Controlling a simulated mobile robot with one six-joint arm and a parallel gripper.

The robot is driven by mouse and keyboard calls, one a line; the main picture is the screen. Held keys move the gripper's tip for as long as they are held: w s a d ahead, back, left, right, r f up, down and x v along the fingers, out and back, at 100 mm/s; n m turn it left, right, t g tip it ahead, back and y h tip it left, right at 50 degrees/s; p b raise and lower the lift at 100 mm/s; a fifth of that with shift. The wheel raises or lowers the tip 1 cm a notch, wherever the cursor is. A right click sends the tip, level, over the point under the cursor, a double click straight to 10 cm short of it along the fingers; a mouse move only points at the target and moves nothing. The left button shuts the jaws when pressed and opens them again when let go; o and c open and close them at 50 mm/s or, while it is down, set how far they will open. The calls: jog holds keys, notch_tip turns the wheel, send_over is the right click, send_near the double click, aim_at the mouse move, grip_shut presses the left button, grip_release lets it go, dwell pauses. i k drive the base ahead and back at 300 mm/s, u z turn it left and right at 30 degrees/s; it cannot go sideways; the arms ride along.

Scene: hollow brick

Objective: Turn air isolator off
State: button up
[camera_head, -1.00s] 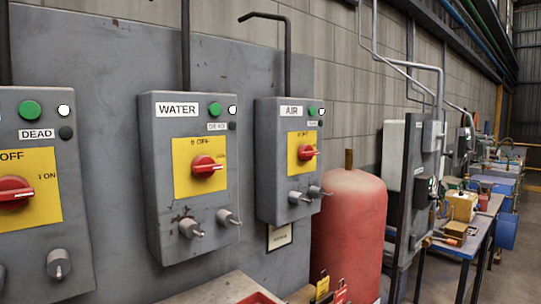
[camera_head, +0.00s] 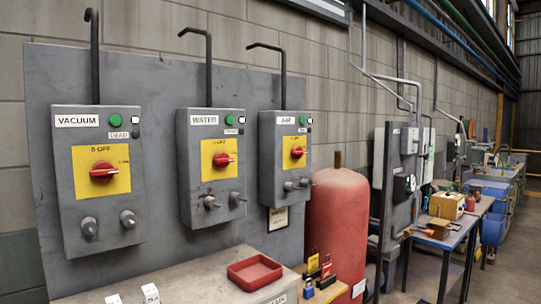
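The air isolator box (camera_head: 285,158) is the rightmost of three grey boxes on a grey wall panel. Its label is blurred now but reads AIR in the earlier frame. A red rotary knob (camera_head: 298,152) sits on its yellow plate, its handle looking roughly horizontal. A green button and a white lamp are above the plate. The water box (camera_head: 211,167) is in the middle and the vacuum box (camera_head: 98,180) is at the left, each with a similar red knob. My gripper is not in view.
A bench (camera_head: 190,277) stands below the boxes with a red tray (camera_head: 254,272) on it. Small padlock-like items stand on a wooden block (camera_head: 327,289). A red tank (camera_head: 337,215) is right of the air box. A workbench with equipment is at the far right, beside open floor.

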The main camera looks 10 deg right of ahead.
aim_at(296, 152)
jog(key=z, duration=0.2)
jog(key=i, duration=0.85)
jog(key=u, duration=0.1)
